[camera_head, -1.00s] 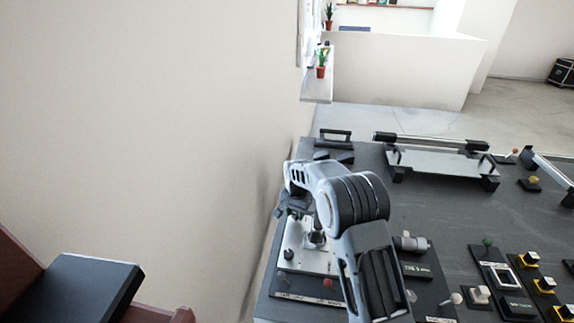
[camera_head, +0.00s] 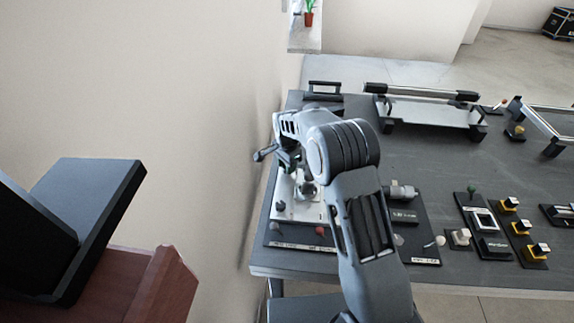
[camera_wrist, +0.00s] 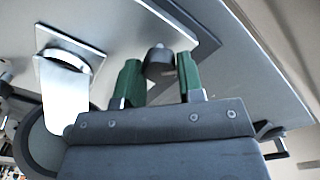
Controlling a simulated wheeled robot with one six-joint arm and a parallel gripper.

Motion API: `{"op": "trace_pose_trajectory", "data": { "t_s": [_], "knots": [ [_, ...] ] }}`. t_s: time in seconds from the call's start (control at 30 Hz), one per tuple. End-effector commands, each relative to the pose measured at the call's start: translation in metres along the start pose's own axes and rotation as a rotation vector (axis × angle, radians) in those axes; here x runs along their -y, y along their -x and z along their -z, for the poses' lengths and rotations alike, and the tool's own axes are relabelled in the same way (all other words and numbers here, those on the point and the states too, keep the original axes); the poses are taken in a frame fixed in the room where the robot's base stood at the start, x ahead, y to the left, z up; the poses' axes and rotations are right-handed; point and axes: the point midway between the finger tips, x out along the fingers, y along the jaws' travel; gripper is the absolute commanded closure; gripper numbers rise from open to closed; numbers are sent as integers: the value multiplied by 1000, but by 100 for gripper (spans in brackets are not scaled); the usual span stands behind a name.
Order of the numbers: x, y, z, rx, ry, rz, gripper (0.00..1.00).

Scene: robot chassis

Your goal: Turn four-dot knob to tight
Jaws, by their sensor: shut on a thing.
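In the wrist view, a dark grey round knob (camera_wrist: 158,58) sits between the two green fingers of my gripper (camera_wrist: 158,66). The gripper is shut on this knob, at the panel surface. The dots on the knob and any tight mark cannot be made out. In the head view, my gripper (camera_head: 292,165) is over the rear part of the white panel (camera_head: 298,212) at the left end of the table. My wrist and arm hide the held knob and the fingertips there.
Another black knob (camera_head: 281,206) and a red knob (camera_head: 320,231) are near the panel's front. A silver cylinder fixture (camera_head: 402,192) stands to the right. The wall (camera_head: 150,90) is close on the left. A glass plate with a bar handle (camera_head: 430,112) lies farther back.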

Motion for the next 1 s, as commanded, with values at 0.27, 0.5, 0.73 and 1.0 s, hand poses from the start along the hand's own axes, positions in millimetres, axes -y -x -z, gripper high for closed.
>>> {"op": "trace_pose_trajectory", "data": {
  "t_s": [0.27, 0.5, 0.73, 1.0],
  "knots": [
    [-2, -4, -2, 6, -2, -11, 88],
    [-2, -4, -2, 6, -1, -8, 50],
    [-1, -2, -1, 4, -3, -4, 39],
    [0, 10, 0, 2, -3, 1, 39]
  ]
}}
